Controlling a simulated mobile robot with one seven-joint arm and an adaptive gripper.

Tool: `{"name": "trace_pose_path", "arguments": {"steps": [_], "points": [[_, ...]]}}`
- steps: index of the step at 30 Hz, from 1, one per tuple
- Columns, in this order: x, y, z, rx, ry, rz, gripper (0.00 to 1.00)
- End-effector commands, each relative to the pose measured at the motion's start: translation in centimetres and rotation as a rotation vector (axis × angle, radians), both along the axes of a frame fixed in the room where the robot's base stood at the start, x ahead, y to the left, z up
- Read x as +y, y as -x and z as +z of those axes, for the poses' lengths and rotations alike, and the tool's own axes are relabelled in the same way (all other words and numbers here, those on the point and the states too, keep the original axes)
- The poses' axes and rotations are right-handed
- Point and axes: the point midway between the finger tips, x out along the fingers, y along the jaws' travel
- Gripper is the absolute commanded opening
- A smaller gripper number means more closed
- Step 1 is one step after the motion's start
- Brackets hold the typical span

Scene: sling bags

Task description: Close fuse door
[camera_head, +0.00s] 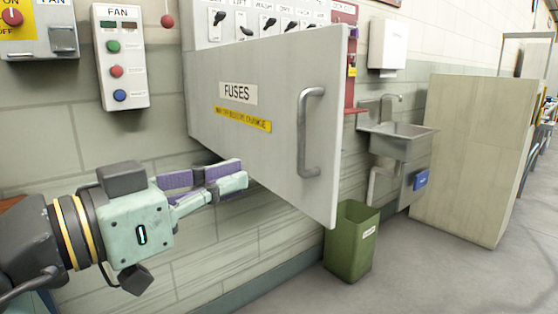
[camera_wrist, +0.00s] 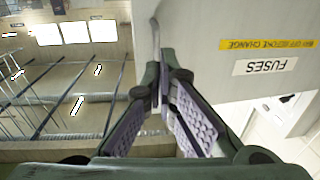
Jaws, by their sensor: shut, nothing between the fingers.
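The fuse door (camera_head: 270,90) is a light grey panel with a "FUSES" label and a yellow strip. It stands open, its right edge swung out from the wall. Its grey bar handle (camera_head: 311,130) is near that right edge. My gripper (camera_head: 241,173) is shut and empty, in front of the door's lower edge, left of the handle in the head view. In the wrist view the door (camera_wrist: 220,80) shows upside down at right, and a grey bar that looks like the handle (camera_wrist: 156,45) rises behind my fingertips (camera_wrist: 163,88). I cannot tell whether they touch the door.
A row of switches (camera_head: 265,22) shows above the door. A FAN button box (camera_head: 122,70) hangs at left. A green bin (camera_head: 350,240) stands below the door's right edge, with a sink (camera_head: 400,140) beyond. The floor (camera_head: 430,275) at right is clear.

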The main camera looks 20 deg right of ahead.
Motion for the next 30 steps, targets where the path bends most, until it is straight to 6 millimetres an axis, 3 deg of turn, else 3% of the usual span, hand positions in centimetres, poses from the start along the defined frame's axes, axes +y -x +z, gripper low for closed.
{"name": "trace_pose_path", "arguments": {"steps": [6, 12, 30], "points": [[-4.4, -2.0, 0.1, 0.001, 0.0, -0.003, 0.0], [-7.0, -3.3, 0.1, 0.001, 0.002, -0.001, 0.0], [-8.2, -3.9, 0.0, 0.0, 0.003, 0.003, 0.0]]}}
